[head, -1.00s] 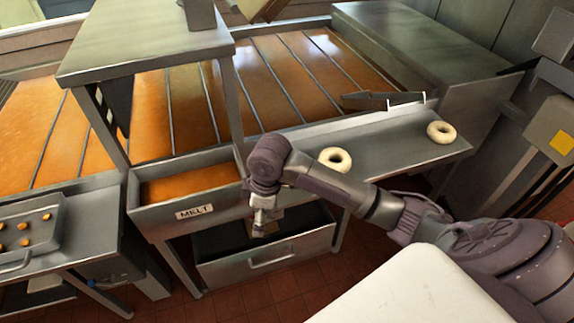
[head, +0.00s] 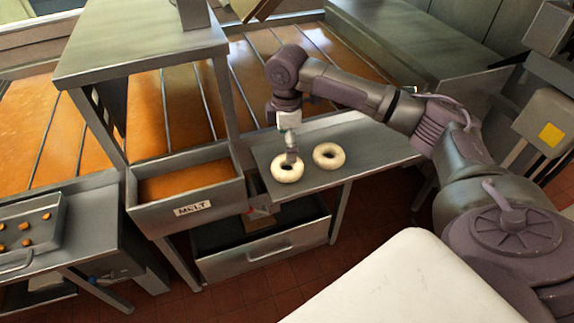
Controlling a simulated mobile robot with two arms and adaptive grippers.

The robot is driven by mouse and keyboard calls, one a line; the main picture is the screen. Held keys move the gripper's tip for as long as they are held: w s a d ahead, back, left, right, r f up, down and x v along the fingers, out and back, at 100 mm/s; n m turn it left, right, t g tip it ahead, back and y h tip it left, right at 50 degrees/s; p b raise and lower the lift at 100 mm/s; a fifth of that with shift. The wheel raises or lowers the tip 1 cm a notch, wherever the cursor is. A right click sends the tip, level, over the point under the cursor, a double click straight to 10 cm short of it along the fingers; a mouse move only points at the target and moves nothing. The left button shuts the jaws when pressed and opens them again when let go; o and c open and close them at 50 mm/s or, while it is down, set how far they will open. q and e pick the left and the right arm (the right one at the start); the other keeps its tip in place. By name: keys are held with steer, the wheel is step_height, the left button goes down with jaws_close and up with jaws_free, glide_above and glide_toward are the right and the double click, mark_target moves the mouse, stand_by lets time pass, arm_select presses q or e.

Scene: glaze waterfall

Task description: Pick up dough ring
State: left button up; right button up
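Two pale dough rings lie on the grey metal shelf (head: 375,150) in the head view. The left dough ring (head: 279,175) is near the shelf's left end, and the right dough ring (head: 329,163) is a short way to its right. My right gripper (head: 291,158) points down at the left ring, with its tip at the ring's back edge or hole. I cannot tell if it touches the ring, or if its small fingers are open or shut. My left gripper is not in view.
A trough labelled MELT (head: 191,209) adjoins the shelf on the left, under a raised metal stand (head: 140,45). A drawer (head: 270,250) is below. A tray (head: 30,235) of small brown pieces is at far left. The shelf right of the rings is clear.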

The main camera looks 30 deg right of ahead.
mark_target(286, 165)
step_height(286, 165, down, 3)
steer(key=shift+r, duration=0.1)
step_height(286, 165, down, 4)
steer(key=shift+a+f+p, duration=0.1)
steer(key=shift+p, duration=1.15)
steer(key=shift+w+f, duration=0.1)
steer(key=shift+f, duration=0.4)
steer(key=c, duration=0.8)
